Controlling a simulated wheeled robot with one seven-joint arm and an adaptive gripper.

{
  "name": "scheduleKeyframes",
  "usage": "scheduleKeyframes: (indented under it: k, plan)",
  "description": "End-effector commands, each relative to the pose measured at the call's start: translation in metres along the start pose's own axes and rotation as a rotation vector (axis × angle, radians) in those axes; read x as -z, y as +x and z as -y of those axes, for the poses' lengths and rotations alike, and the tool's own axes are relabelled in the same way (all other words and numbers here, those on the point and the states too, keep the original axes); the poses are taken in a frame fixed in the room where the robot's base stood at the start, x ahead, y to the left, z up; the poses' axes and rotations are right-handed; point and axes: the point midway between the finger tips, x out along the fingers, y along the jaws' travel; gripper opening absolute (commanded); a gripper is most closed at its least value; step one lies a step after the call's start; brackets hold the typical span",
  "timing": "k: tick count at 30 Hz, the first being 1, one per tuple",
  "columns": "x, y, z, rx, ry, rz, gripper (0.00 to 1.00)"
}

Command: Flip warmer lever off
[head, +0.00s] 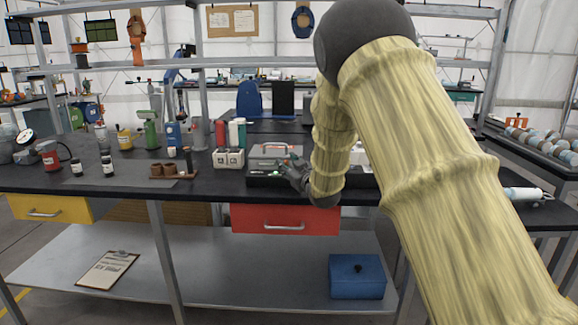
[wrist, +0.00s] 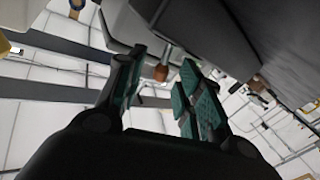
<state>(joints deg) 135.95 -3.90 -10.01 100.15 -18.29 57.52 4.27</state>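A low device with a black base and a grey top (head: 262,163) sits on the bench, left of my forearm; I take it to be the warmer. A small green spot shows on its front. My gripper (head: 288,168) is at its front right side, seen small and dark. In the wrist view my gripper (wrist: 164,85) has its teal-padded fingers apart. A small brown knob-like piece (wrist: 160,73) shows between or beyond the fingers; I cannot tell whether it is the lever or whether a finger touches it. The lever is not clear in the head view.
White socket-like boxes (head: 228,158) stand left of the device, and a brown block (head: 163,170) farther left. A red drawer (head: 285,219) is under the bench edge. My arm hides the bench to the right. The front bench strip at left is mostly clear.

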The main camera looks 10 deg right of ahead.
Motion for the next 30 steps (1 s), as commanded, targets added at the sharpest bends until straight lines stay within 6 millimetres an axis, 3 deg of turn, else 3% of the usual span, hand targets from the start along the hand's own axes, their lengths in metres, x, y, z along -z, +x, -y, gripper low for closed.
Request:
scheduleKeyframes:
  k: [1, 6, 28, 29, 30]
  plan:
    - [0.0001, -0.0001, 0.0, 0.0, 0.0, 0.0, 0.29]
    - [0.0002, -0.0001, -0.0001, 0.0, 0.0, 0.0, 0.0]
    - [0.0002, 0.0028, 0.0055, 0.02, -0.137, 0.07, 0.0]
    - [0.0001, 0.0028, 0.0055, 0.02, -0.136, 0.07, 0.16]
    - [0.0001, 0.0028, 0.0055, 0.02, -0.136, 0.07, 0.24]
